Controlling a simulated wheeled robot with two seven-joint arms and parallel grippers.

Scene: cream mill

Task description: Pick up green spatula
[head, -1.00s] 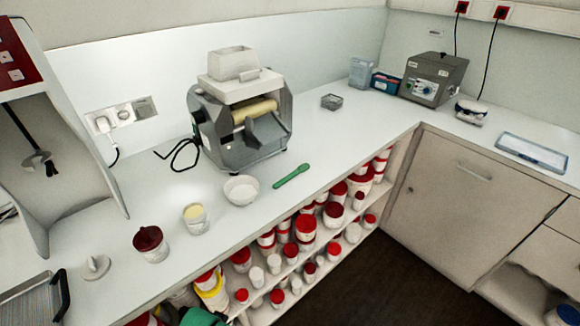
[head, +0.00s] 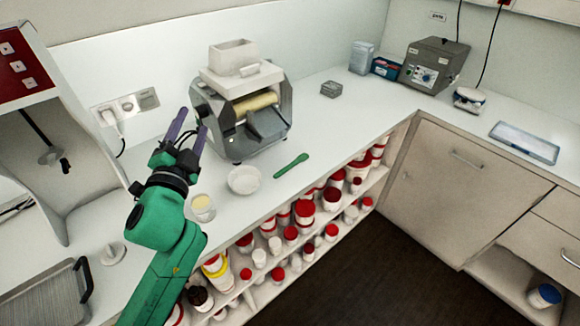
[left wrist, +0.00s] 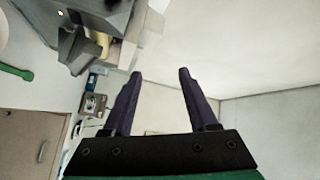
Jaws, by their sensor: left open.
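The green spatula (head: 291,166) lies flat on the white counter, right of a white bowl and in front of the roller mill. Its rounded end also shows at the left edge of the left wrist view (left wrist: 14,71). My left gripper (head: 191,126) is raised over the counter, left of the mill and well to the left of the spatula. Its two purple fingers stand apart and empty, pointing up; they also show in the left wrist view (left wrist: 160,78). My right gripper is not in view.
The grey mill (head: 242,100) stands behind the spatula. The white bowl (head: 244,181) and a small jar (head: 202,208) stand left of it. A small grey box (head: 331,89) is farther back. The counter right of the spatula is clear. Shelves with red-lidded jars (head: 304,199) lie below the edge.

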